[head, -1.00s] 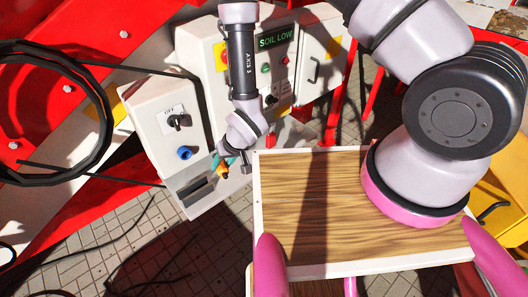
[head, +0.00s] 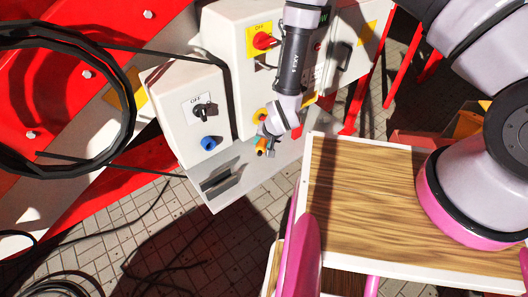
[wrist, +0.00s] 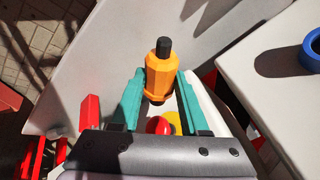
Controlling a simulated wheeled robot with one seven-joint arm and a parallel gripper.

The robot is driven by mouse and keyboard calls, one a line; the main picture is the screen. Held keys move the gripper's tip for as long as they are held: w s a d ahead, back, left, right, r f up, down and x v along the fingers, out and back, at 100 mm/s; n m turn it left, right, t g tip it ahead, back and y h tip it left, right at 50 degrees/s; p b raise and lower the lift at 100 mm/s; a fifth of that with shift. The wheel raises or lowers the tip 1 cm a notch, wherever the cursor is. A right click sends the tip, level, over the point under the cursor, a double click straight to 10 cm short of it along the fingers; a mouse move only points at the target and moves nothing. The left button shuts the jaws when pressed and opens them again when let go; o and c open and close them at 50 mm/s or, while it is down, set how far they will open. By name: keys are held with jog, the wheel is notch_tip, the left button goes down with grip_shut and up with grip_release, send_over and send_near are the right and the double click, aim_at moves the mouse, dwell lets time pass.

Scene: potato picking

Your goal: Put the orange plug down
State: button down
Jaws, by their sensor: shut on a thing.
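The orange plug (wrist: 160,79), with a black tip, is held between the teal fingers of my gripper (wrist: 159,98) in the wrist view. The gripper is shut on it. In the head view the small orange plug (head: 261,147) shows at my gripper (head: 264,143), in front of the control boxes and over the grey shelf (head: 240,166). Whether the plug touches the shelf cannot be told. The blue socket (head: 211,143) is on the white box to the left. A blue ring (wrist: 314,48) shows at the wrist view's right edge.
The switch box (head: 188,108) and the taller control box (head: 243,68) stand close behind my gripper. A metal bracket (head: 219,184) sits on the shelf's left part. A wood-topped surface (head: 370,200) lies to the right. Black cable (head: 85,150) hangs at left.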

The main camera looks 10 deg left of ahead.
aim_at(263, 159)
jog(key=shift+f, duration=2.75)
jog(key=shift+f, duration=0.15)
jog(key=c, duration=0.7)
grip_release()
jog(key=v, duration=1.2)
